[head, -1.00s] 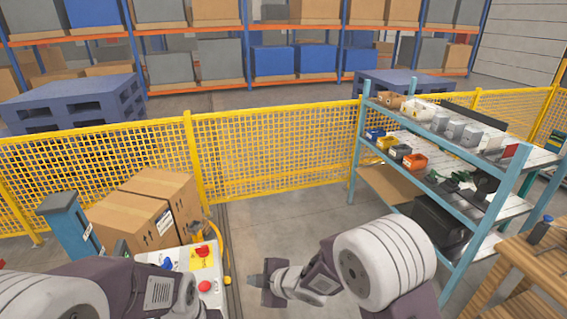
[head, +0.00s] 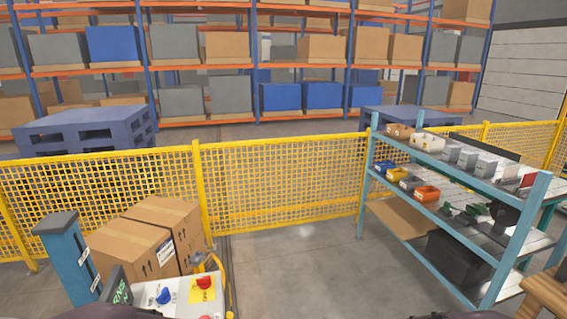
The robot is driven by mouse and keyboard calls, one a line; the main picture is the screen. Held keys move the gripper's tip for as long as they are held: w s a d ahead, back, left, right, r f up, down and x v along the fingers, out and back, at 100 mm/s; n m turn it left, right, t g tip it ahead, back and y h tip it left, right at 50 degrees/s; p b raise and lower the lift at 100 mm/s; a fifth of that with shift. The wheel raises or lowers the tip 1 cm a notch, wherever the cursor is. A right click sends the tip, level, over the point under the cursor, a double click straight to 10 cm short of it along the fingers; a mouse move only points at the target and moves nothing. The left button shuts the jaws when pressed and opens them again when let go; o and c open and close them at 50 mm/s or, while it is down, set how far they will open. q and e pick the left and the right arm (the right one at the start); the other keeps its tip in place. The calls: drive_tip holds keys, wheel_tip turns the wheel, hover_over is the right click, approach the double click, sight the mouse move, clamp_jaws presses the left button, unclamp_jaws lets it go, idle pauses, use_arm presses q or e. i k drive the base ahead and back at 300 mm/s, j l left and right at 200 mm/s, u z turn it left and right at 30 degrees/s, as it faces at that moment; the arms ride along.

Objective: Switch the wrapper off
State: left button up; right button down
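The wrapper's control panel (head: 185,292) is at the bottom left, with a pale top face cut off by the lower picture edge. On it, a red switch (head: 204,282) sits on a yellow plate, and a blue knob (head: 165,295) is to its left. A sliver of another red part shows below the switch at the picture edge. A dark display (head: 121,290) with green characters stands at the panel's left. The switch's exact position is too small to tell. Neither of my grippers is in view.
Cardboard boxes (head: 155,240) and a teal post (head: 70,257) stand behind the panel. A yellow mesh fence (head: 285,190) crosses behind them. A teal shelf rack (head: 500,245) with bins stands at the right, beside a wooden table (head: 548,295). The floor between is clear.

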sight(204, 282)
drive_tip(key=u, duration=1.1)
